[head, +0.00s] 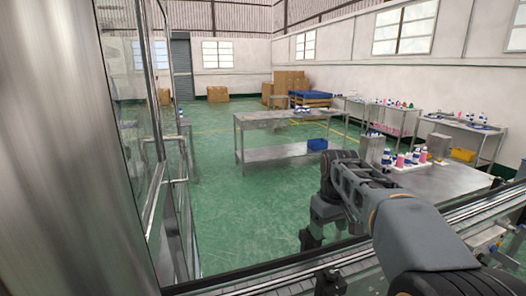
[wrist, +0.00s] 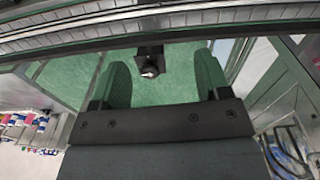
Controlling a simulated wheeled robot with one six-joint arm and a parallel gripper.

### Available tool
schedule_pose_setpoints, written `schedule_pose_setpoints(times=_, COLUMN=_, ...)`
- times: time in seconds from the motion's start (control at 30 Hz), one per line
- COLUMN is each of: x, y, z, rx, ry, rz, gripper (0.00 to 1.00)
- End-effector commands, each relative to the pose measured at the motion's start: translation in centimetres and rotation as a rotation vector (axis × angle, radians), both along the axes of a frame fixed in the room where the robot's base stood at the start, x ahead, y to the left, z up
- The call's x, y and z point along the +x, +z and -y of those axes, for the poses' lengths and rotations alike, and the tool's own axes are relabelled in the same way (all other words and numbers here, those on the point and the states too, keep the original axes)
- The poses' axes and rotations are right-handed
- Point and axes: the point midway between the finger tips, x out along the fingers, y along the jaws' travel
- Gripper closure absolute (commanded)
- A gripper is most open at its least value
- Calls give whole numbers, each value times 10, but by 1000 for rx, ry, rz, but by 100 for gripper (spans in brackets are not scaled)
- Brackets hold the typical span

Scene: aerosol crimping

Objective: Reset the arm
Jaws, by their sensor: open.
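My arm reaches from the lower right of the head view toward the middle, over the metal rail of the line. My gripper (wrist: 160,62) shows in the wrist view with its two green-lined fingers apart. Nothing is between the fingers except green floor and a small black fitting (wrist: 150,62) beyond them. In the head view the gripper hangs below the arm's dark wrist, and its fingertips are hard to make out.
A conveyor rail (head: 270,277) runs along the bottom of the head view; it also crosses the wrist view's top (wrist: 80,38). A glass-and-steel frame (head: 145,140) stands left. A steel table (head: 270,121) stands mid-room. A nearer table (head: 445,180) at right holds several bottles.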

Motion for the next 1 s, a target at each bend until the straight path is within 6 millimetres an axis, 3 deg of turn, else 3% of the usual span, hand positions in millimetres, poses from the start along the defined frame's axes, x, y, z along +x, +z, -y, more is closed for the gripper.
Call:
schedule_pose_setpoints(times=0.17, x=-13, y=-19, z=0, rx=5, ry=-84, rz=29, gripper=30)
schedule_pose_setpoints(times=0.37, x=-42, y=-41, z=0, rx=15, ry=-193, rz=85, gripper=30)
schedule_pose_setpoints(times=0.73, x=-145, y=-89, z=-2, rx=60, ry=-370, rz=243, gripper=30)
schedule_pose_setpoints(times=0.87, x=-167, y=-94, z=-3, rx=64, ry=-366, rz=269, gripper=30)
schedule_pose_setpoints(times=1.0, x=-172, y=-87, z=-2, rx=71, ry=-364, rz=305, gripper=30)
